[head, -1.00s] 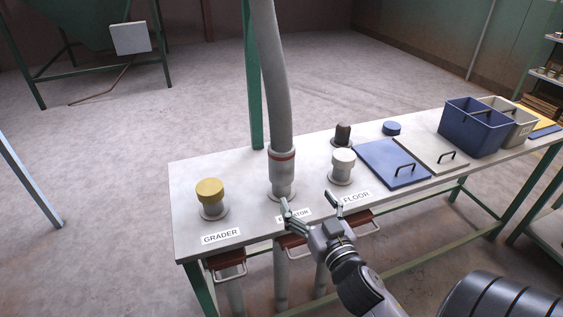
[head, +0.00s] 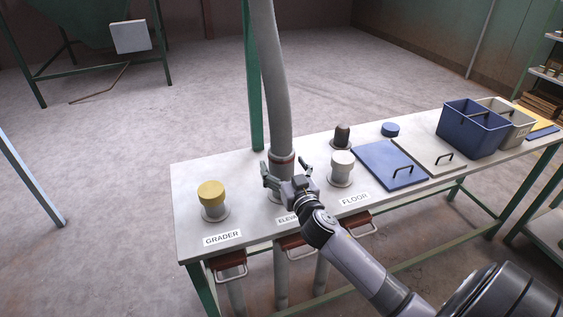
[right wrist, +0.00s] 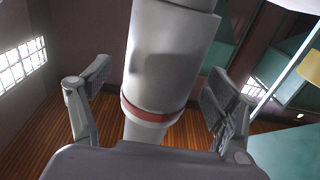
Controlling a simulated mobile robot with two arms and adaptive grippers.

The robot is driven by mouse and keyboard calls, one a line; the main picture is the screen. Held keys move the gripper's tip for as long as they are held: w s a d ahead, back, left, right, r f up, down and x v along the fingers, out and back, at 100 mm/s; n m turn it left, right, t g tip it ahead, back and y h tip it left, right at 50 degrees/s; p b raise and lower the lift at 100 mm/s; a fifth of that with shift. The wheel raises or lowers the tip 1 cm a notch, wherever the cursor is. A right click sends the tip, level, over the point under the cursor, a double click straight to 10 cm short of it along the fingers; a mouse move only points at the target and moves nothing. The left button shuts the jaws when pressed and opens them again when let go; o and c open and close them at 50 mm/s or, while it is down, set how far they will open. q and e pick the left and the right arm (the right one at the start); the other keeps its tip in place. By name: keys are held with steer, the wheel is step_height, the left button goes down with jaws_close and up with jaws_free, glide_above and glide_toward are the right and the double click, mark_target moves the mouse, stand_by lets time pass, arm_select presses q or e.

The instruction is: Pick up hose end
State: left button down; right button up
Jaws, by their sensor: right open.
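The hose end is a grey cuff with a red band (head: 281,160) at the bottom of a thick grey hose (head: 270,80) that hangs from above. It stands upright over the middle port of the table, behind the partly covered ELEVATOR label. My right gripper (head: 279,173) is at the cuff, its fingers on either side of it. In the right wrist view the cuff (right wrist: 168,65) stands between the two open fingers, with gaps visible at both sides. My gripper hides the lower cuff and the port in the head view. My left gripper is not in view.
A yellow-capped port (head: 211,194) stands left, a white-capped port (head: 342,164) right. Behind are a dark plug (head: 342,134) and a blue cap (head: 391,129). Lids (head: 388,165) and bins (head: 470,130) fill the table's right part. Red-brown slide handles (head: 230,262) jut from the front edge.

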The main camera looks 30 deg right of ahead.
steer(key=shift+x, duration=1)
steer(key=c, duration=1.4)
steer(key=shift+c, duration=0.3)
steer(key=shift+r, duration=0.1)
